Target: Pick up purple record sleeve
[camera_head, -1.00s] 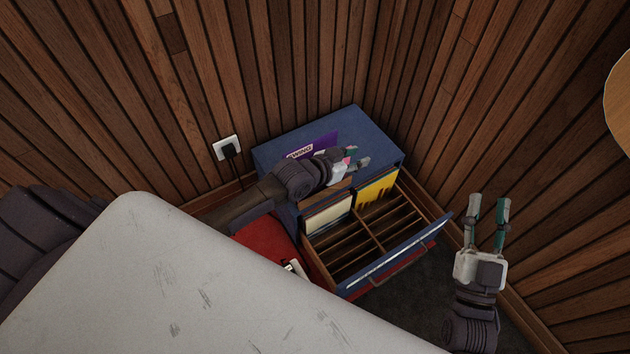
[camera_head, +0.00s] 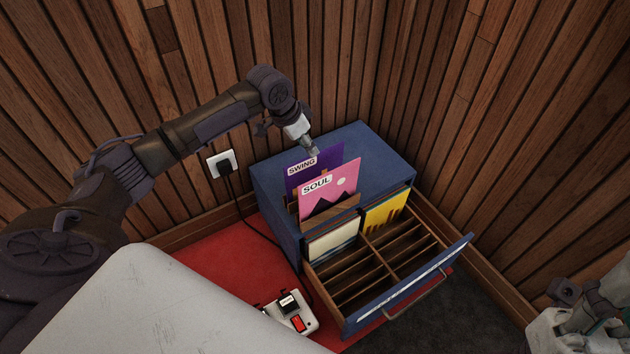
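The purple record sleeve (camera_head: 334,154), labelled SWING, stands upright on top of the blue cabinet (camera_head: 375,146). It is behind a pink SOUL sleeve (camera_head: 341,180), which hides its lower part. Both stand at a small wooden holder (camera_head: 333,213). My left gripper (camera_head: 311,146) points down at the purple sleeve's upper edge, near its middle. Its fingertips are small and partly hidden, so I cannot tell whether they grip the sleeve. My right gripper (camera_head: 560,325) is cut off at the lower right, away from the cabinet, with its fingers unclear.
The cabinet's open drawer (camera_head: 410,295) has wooden dividers, a yellow sleeve (camera_head: 386,211) and pale sleeves (camera_head: 334,242). A wall outlet with a plug (camera_head: 221,163) is at left. A power strip (camera_head: 290,312) lies on the red mat (camera_head: 222,258). Wood-slat walls close in the corner.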

